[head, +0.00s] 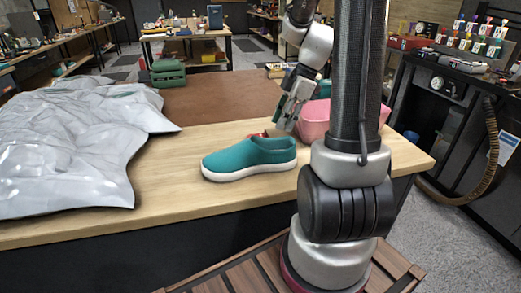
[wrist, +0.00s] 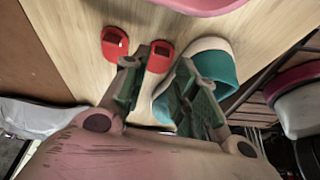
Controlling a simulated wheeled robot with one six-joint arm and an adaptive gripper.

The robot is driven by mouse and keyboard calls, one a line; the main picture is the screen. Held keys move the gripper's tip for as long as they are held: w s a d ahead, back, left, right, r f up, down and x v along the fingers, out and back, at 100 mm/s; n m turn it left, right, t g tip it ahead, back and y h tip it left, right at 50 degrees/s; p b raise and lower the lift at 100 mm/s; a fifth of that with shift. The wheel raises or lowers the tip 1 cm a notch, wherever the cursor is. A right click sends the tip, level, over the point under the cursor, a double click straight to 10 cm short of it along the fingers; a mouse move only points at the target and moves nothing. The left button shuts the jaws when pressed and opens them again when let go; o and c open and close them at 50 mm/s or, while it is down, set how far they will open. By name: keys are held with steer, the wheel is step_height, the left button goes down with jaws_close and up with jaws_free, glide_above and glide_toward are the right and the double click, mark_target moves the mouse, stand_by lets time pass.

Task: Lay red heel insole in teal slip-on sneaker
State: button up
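The teal slip-on sneaker (head: 250,156) stands upright on the wooden table, with a white sole. It also shows in the wrist view (wrist: 222,68), partly hidden by my right finger. Two small red pieces with dark patches lie on the wood in the wrist view: one red piece (wrist: 115,43) left of my fingers, and another red piece (wrist: 160,56) between the fingertips and beside the sneaker. They look like heel insoles. In the head view only a bit of red (head: 257,134) shows behind the sneaker. My gripper (head: 288,117) is open above the table; its fingers (wrist: 160,68) are apart and hold nothing visible.
A pink bin (head: 313,122) stands right of my gripper, partly hidden by my arm. A crumpled grey-white sheet (head: 70,150) covers the table's left side. A brown mat (head: 210,97) lies behind. Bare wood (head: 160,180) is free left of the sneaker.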

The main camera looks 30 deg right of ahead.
steer(key=x, duration=0.7)
steer(key=shift+f, duration=0.15)
steer(key=shift+s, duration=0.1)
steer(key=c, duration=0.5)
